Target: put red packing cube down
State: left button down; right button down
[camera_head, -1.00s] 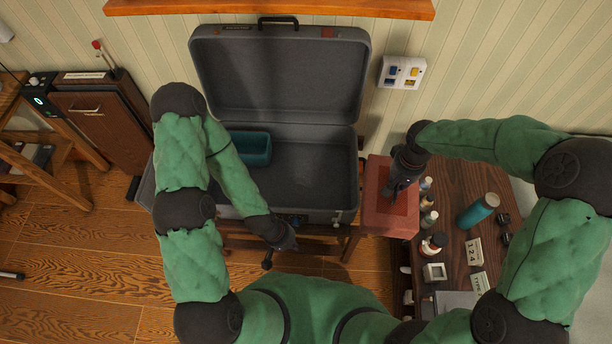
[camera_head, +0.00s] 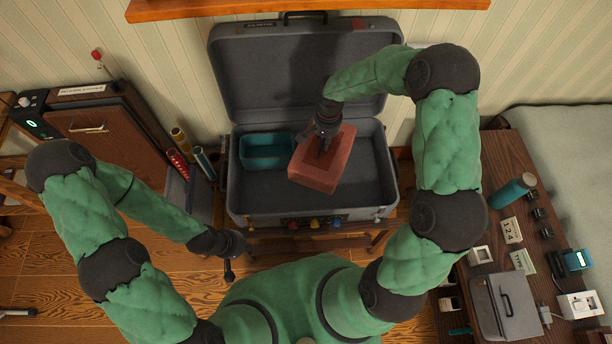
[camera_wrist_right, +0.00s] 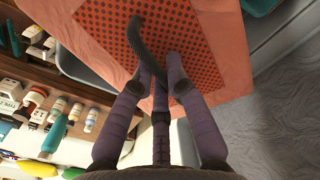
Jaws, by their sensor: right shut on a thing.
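The red packing cube (camera_head: 318,172) is over the open grey suitcase (camera_head: 240,205), right of the teal bin inside it. My right gripper (camera_head: 325,132) is shut on the cube from above. In the right wrist view, the fingers (camera_wrist_right: 165,85) close at a dark strap on the dotted top of the red cube (camera_wrist_right: 215,35). The cube's underside is hidden, so I cannot tell its exact height above the suitcase floor. My left gripper (camera_head: 229,262) is low in front of the suitcase, apart from it; its fingers are too small to read.
The teal bin (camera_head: 266,150) fills the suitcase's back left. The raised lid (camera_head: 300,70) stands behind. Bare suitcase floor (camera_head: 365,180) lies right of the cube. A wooden table (camera_head: 510,165) with a teal bottle (camera_head: 511,190) and small items stands at right.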

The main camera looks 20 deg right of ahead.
jog(key=w+d+f+m, duration=0.1)
jog(key=d+f+m, duration=0.1)
jog(key=d+m, duration=0.1)
jog(key=w+d+f+m, duration=0.1)
jog(key=d+f+m, duration=0.2)
jog(key=m, duration=0.1)
jog(key=w+d+f+m, duration=0.1)
jog(key=d+f+m, duration=0.1)
jog(key=d+m, duration=0.1)
jog(key=shift+w+f+m+b, duration=0.15)
jog(key=shift+m+b, duration=0.25)
jog(key=shift+m, duration=0.3)
jog(key=shift+w+d+f+m, duration=0.1)
jog(key=shift+d+f+m, duration=0.35)
jog(key=shift+m, duration=0.15)
notch_tip(320, 180, down, 10)
jog(key=b, duration=0.3)
jog(key=c, duration=1.2)
grip_release()
jog(key=shift+c, duration=0.2)
